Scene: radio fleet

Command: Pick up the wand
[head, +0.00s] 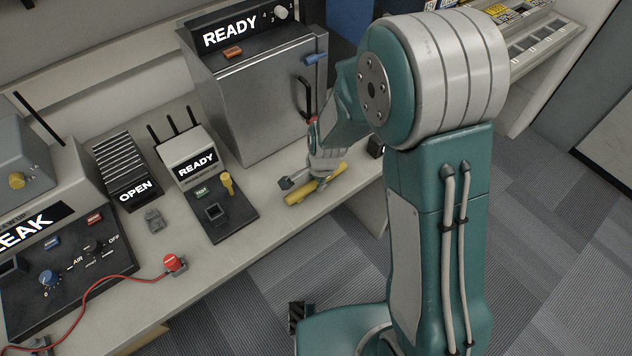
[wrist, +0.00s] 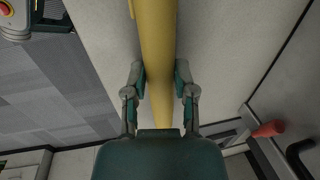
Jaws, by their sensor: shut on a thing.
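The wand is a yellow bar (head: 325,189) at the bench's front edge, below the steel cabinet in the head view. My gripper (head: 306,182) is shut around it and hides part of its length. In the wrist view the wand (wrist: 158,45) runs from the top edge down between the two fingers of my gripper (wrist: 159,76), one finger against each side. Its lower end goes out of sight behind the gripper's body. I cannot tell whether the wand touches the bench.
The steel cabinet (head: 262,95) marked READY stands close behind my gripper. A smaller READY device (head: 188,160), an OPEN unit (head: 128,177) and a red knob on a cable (head: 175,262) are on the bench to the left. The bench front (head: 245,262) is clear.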

